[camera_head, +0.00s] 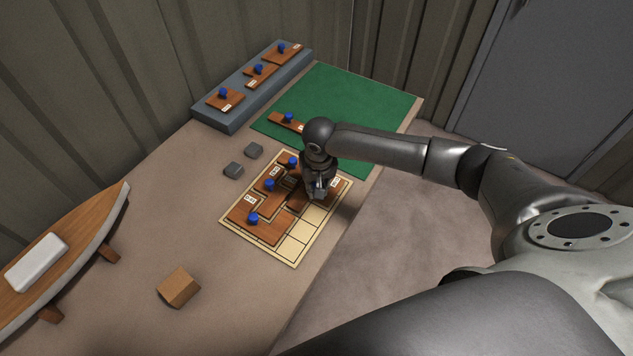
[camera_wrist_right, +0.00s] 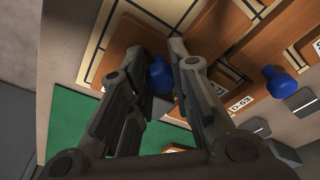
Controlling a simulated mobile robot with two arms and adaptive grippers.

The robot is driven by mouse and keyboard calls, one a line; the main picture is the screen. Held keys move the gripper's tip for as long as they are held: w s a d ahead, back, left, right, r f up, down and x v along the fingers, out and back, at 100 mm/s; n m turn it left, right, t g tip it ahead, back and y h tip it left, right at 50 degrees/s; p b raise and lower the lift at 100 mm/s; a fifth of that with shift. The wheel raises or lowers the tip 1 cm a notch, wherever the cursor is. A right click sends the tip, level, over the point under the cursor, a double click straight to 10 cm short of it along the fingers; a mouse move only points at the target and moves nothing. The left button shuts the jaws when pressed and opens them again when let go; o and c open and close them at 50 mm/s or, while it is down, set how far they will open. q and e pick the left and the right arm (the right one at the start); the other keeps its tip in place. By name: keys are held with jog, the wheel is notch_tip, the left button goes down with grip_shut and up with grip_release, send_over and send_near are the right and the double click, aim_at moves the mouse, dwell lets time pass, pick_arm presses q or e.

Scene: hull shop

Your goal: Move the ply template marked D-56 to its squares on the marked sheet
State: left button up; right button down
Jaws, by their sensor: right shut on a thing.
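My right gripper (camera_head: 318,192) is shut over the right part of the marked sheet (camera_head: 296,250). In the right wrist view its fingers (camera_wrist_right: 157,72) are around a blue knob (camera_wrist_right: 160,76) on a brown ply template (camera_wrist_right: 140,38). That template shows in the head view (camera_head: 337,187) beside and under the fingers. Its label is too small to read as D-56, and I cannot tell if it touches the sheet. Other templates with blue knobs lie on the sheet, including an L-shaped one (camera_head: 268,232). A D-63 label (camera_wrist_right: 240,103) shows on a neighbouring template. My left gripper is not in view.
A green mat (camera_head: 375,105) lies behind the sheet with a template (camera_head: 280,121) on it. A grey shelf (camera_head: 232,120) holds 3 templates. Two grey blocks (camera_head: 233,170), a wooden block (camera_head: 178,288) and a hull model (camera_head: 85,240) stand left. The sheet's front squares are bare.

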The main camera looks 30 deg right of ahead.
jog(key=c, duration=1.3)
grip_release()
jog(key=shift+f, duration=0.1)
jog(key=r, duration=0.4)
jog(key=s+r, duration=0.1)
jog(key=r, duration=0.3)
jog(key=r+b, duration=0.1)
jog(key=r, duration=0.3)
jog(key=shift+s+a+r, duration=0.1)
jog(key=shift+s+a, duration=0.1)
jog(key=shift+s, duration=0.15)
